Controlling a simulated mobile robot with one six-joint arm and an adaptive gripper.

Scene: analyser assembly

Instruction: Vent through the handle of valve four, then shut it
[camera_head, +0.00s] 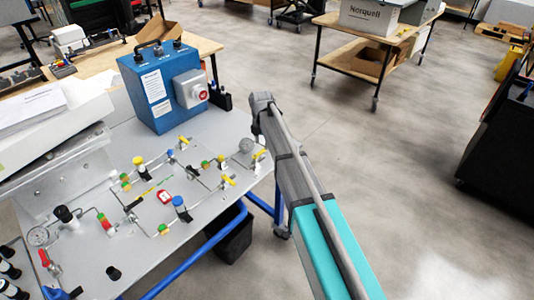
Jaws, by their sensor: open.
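A flat panel (204,218) on the bench carries thin pipework with several small valves. Yellow handles show at the top (185,140), at the right (228,180) and by the right gauge (258,155). A red handle (104,221) sits at the left and another (45,258) at the lower left. No valve number is readable, so I cannot tell which is valve four or whether it is open. My arm reaches in from the lower right, its far end above the panel's right edge. My gripper's fingers cannot be made out there.
A blue box (152,92) with a red knob stands at the panel's back. Round gauges are at the right (246,145) and left (38,236). A red tag (164,196) lies mid-panel.

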